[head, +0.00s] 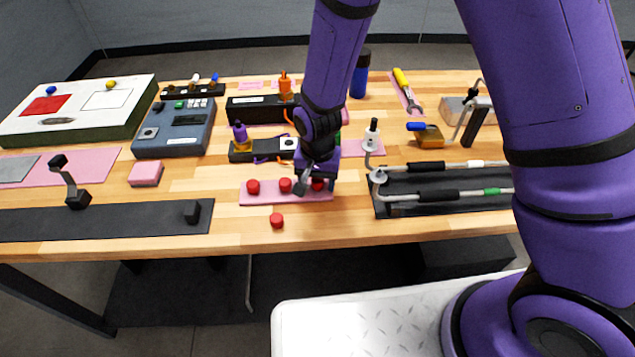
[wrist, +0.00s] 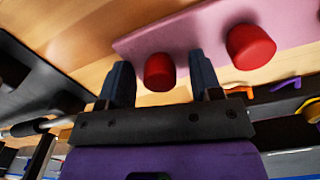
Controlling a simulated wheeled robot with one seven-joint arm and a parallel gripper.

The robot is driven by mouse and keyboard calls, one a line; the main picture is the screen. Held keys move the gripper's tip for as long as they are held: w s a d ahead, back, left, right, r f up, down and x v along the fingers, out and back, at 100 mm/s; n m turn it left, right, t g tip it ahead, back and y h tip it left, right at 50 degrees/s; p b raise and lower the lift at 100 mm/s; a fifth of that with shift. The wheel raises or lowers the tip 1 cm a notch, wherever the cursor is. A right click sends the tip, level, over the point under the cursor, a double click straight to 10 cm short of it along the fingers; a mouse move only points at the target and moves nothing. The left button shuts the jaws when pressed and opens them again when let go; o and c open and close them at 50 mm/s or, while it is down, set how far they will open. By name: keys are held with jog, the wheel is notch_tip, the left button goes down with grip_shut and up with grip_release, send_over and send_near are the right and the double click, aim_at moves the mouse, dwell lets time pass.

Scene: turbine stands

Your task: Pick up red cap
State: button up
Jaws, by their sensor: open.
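Several small red caps are in the head view. Three stand in a row on a pink mat (head: 262,197): a left cap (head: 253,187), a middle cap (head: 285,185) and a right cap (head: 319,185) partly hidden by my gripper (head: 317,184). Another red cap (head: 277,220) lies on the bare wood in front of the mat. In the wrist view, my gripper (wrist: 160,68) is open, with one red cap (wrist: 159,73) showing between its fingers. Contact with it cannot be told. A second red cap (wrist: 251,46) on the pink mat (wrist: 190,32) is beside the right finger.
Behind the mat are a black holder (head: 263,150) and a purple-topped bottle (head: 240,133). A black strip (head: 110,220) lies at left. Wood in front is mostly clear.

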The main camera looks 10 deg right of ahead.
grip_shut()
